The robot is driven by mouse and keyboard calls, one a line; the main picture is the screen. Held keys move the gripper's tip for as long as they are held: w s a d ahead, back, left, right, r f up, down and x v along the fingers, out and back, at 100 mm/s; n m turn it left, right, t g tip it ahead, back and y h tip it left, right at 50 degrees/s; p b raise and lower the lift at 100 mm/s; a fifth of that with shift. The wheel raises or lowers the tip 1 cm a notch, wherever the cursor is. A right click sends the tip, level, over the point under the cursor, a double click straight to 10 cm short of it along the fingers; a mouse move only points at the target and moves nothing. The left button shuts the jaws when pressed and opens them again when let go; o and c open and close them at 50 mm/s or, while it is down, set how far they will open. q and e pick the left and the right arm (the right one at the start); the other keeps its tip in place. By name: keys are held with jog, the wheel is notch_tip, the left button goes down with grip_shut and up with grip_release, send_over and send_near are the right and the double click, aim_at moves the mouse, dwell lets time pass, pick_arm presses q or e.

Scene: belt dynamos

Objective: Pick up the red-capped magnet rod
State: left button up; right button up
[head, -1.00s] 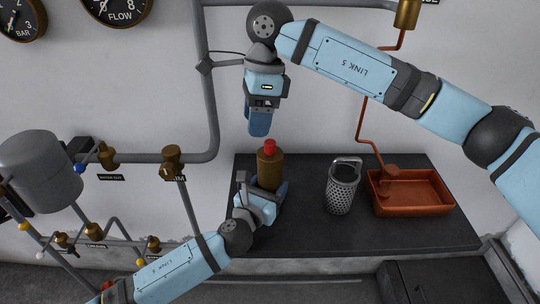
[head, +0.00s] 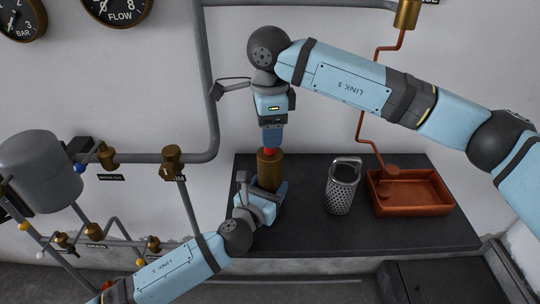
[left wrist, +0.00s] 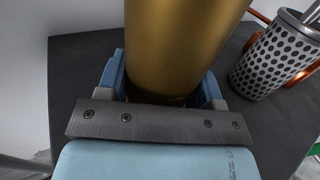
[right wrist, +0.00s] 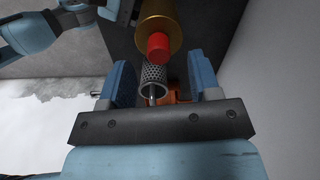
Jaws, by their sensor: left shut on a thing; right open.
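The red cap (head: 268,149) of the magnet rod tops an upright brass cylinder (head: 269,167). Any rod below the cap is hidden. My left gripper (head: 267,188) is shut around the lower part of the brass cylinder, which fills its jaws in the left wrist view (left wrist: 185,45). My right gripper (head: 271,142) is open and points down directly over the cap, hiding part of it. In the right wrist view the cap (right wrist: 158,46) shows just past the open fingers, near the gap between them; I cannot tell whether they touch it.
A perforated metal basket (head: 342,188) with a handle stands right of the cylinder on the dark bench top (head: 300,226). An orange-red tray (head: 411,208) sits farther right. Grey pipes (head: 205,110) and brass valves (head: 172,160) line the wall at left.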

pick_arm(q)
jog(key=shift+f, duration=0.1)
pick_arm(e)
notch_tip(320, 180, down, 4)
jog(key=shift+d+r, duration=0.1)
jog(key=shift+r, duration=0.1)
grip_shut()
jog(key=shift+r, duration=0.15)
notch_tip(320, 180, up, 18)
dwell(0.3)
